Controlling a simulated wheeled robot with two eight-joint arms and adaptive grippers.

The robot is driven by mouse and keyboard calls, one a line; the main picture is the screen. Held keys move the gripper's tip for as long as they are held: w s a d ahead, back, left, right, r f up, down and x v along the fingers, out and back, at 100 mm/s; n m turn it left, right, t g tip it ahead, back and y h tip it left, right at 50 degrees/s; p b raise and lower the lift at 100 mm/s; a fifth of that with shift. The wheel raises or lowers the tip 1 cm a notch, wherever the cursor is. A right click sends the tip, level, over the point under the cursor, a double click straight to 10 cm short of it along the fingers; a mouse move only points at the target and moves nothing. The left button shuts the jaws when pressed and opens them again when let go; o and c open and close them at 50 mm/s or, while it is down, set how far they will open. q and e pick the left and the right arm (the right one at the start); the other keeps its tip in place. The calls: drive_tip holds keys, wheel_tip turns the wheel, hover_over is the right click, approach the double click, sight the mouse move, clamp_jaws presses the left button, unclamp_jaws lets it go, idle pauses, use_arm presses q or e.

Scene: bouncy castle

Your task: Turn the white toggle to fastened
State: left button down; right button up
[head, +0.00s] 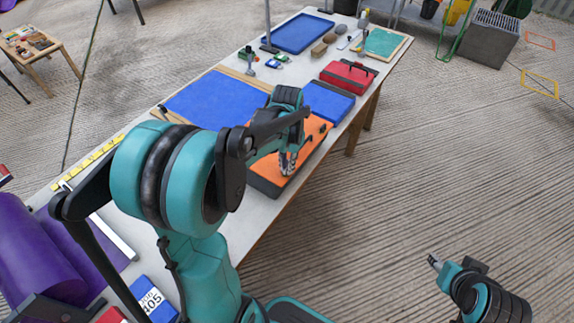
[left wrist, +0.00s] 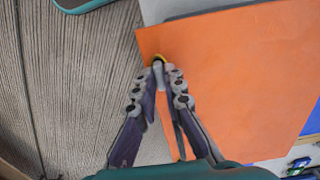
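An orange panel (head: 312,140) lies on a dark base on the long table, and its orange sheet (left wrist: 225,85) fills much of the left wrist view. A small yellow ring (left wrist: 158,58) shows at the sheet's left edge. A small pale piece, perhaps the white toggle (left wrist: 158,70), sits just below the ring. My left gripper (head: 287,170) is low over the panel's near part. In the left wrist view its fingertips (left wrist: 158,73) come close together on either side of the pale piece; contact is unclear. My right gripper (head: 434,262) hangs off the table, its fingers too small to read.
A blue mat (head: 205,97), a blue box (head: 328,102) and a red case (head: 348,76) lie on the table (head: 130,165) near the panel. A purple roll (head: 35,250) is at lower left.

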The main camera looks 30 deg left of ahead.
use_arm(q)
drive_tip(key=shift+n, duration=0.4)
drive_tip(key=n+p, duration=0.1)
drive_tip(key=n, duration=0.2)
drive_tip(key=shift+r+n, duration=0.1)
drive_tip(key=shift+n, duration=0.2)
drive_tip(key=n+p, duration=0.1)
drive_tip(key=n, duration=0.3)
drive_tip(key=shift+n, duration=0.3)
drive_tip(key=n+p, duration=0.1)
drive_tip(key=n, duration=0.3)
drive_tip(key=shift+n, duration=2.5)
drive_tip(key=c, duration=1.6)
unclamp_jaws()
